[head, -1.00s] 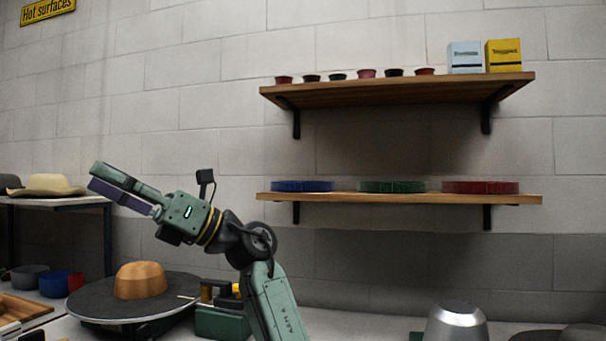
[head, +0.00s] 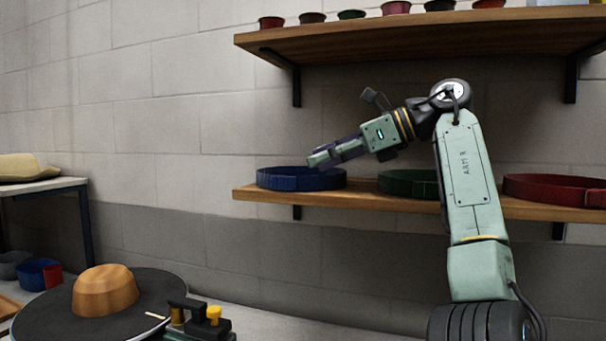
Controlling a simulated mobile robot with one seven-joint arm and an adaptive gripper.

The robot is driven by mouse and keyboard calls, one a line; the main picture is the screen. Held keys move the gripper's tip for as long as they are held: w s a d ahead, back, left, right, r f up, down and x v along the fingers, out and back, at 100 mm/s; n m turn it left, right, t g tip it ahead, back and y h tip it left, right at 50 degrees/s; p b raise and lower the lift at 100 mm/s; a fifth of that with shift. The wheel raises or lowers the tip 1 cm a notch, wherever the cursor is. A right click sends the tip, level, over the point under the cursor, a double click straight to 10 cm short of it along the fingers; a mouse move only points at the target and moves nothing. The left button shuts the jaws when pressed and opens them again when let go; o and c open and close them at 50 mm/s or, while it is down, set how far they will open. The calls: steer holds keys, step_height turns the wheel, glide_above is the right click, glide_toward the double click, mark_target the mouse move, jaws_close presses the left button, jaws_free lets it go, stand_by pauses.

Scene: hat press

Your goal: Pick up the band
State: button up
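Three round bands lie on the lower wooden shelf: a blue band (head: 290,179) at the left end, a dark green band (head: 405,184) in the middle and a dark red band (head: 545,188) at the right. My gripper (head: 318,159) reaches in from the right, pointing left and slightly down. Its fingertips overlap the upper right rim of the blue band in the head view. I cannot tell whether they touch it. The fingers line up one behind the other, so their opening is hidden. My arm hides the green band's right end.
The upper shelf (head: 420,32) with several small pots hangs above my gripper. Below left, a tan hat crown (head: 106,291) sits on a dark round disc (head: 45,318). A side table (head: 50,185) bears a cream hat (head: 25,167). The wall left of the shelves is clear.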

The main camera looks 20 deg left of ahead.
mark_target(275, 176)
steer(key=x, duration=0.4)
steer(key=shift+s+a, duration=0.15)
steer(key=shift+s, duration=0.15)
steer(key=x, duration=0.5)
steer(key=shift+a+f, duration=0.1)
steer(key=shift+a, duration=0.3)
steer(key=shift+c, duration=0.3)
jaws_close()
